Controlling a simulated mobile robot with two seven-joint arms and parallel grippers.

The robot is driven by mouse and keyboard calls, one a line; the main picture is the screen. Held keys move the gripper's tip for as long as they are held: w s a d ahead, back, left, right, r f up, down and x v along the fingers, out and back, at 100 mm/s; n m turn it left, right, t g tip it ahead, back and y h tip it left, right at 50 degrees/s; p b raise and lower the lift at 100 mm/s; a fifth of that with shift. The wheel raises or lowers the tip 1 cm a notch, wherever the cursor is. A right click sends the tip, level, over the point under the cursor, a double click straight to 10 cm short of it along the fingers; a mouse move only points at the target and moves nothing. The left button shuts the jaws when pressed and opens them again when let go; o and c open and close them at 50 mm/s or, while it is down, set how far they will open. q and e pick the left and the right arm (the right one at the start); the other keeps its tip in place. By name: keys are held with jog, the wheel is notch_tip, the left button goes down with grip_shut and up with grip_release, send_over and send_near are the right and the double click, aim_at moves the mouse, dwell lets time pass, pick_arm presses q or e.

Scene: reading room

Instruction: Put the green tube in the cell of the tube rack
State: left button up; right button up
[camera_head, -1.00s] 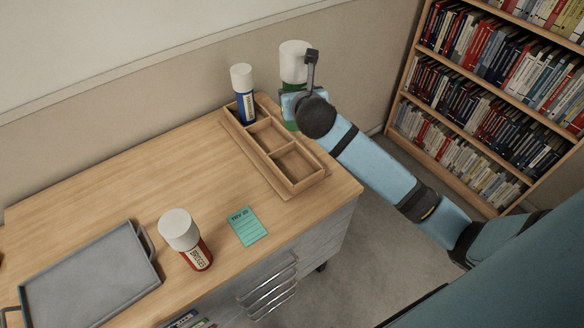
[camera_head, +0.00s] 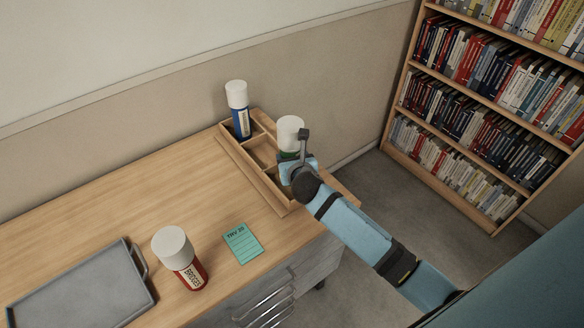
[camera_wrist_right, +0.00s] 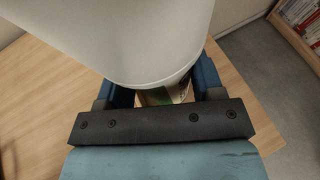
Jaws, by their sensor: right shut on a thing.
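The green tube (camera_head: 289,155) has a wide white cap (camera_head: 290,131) and is upright in my right gripper (camera_head: 287,165). The gripper is shut on it, and the cap fills much of the right wrist view (camera_wrist_right: 130,40). The wooden tube rack (camera_head: 250,172) lies along the desk's far right part. The green tube is over or in the rack's nearer part; my gripper hides its lower end, so I cannot tell if it touches. A blue tube (camera_head: 241,122) with a white cap stands in the rack's far cell. My left gripper is out of view.
A red tube (camera_head: 189,273) with a white cap stands on the desk (camera_head: 130,205), beside a teal note card (camera_head: 243,243). A grey tray (camera_head: 80,290) lies at the left. A bookshelf (camera_head: 440,125) stands at the right, past the floor.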

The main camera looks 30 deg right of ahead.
jog(key=shift+f, duration=1.6)
jog(key=o, duration=1.5)
jog(key=shift+f, duration=0.15)
